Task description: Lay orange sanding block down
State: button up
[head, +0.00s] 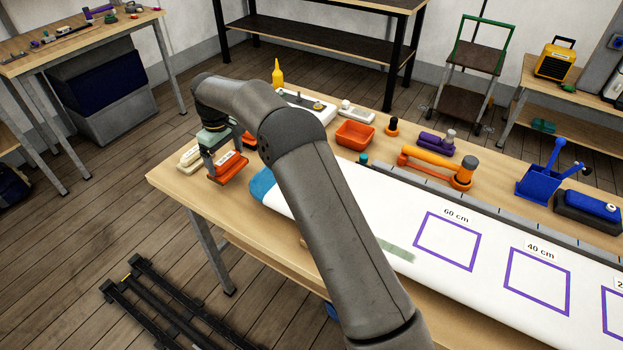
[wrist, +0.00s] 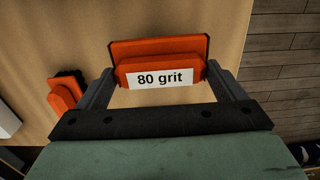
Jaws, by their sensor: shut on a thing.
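The orange sanding block (head: 229,170) is at the left end of the workbench (head: 183,186). In the wrist view the block (wrist: 160,50) shows a white label reading "80 grit". My gripper (head: 224,157) is shut on it, pointing down, with one finger at each end of the block in the wrist view (wrist: 160,77). The underside of the block is hidden, so I cannot tell whether it touches the bench top or hangs just above it.
A cream-coloured item (head: 189,157) lies close to the left of the block. Another orange item with a dark edge (wrist: 64,94) lies nearby. The white sail-shaped board (head: 395,222) covers the bench front to the right. An orange bin (head: 355,134) and a yellow bottle (head: 277,74) stand farther back.

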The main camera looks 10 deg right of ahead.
aim_at(228, 166)
jog(key=shift+f, duration=0.2)
jog(key=shift+f+b, duration=0.9)
jog(key=shift+f, duration=0.85)
jog(key=o, duration=0.7)
notch_tip(228, 166, up, 17)
jog(key=shift+r+p, duration=0.2)
jog(key=shift+p, duration=0.1)
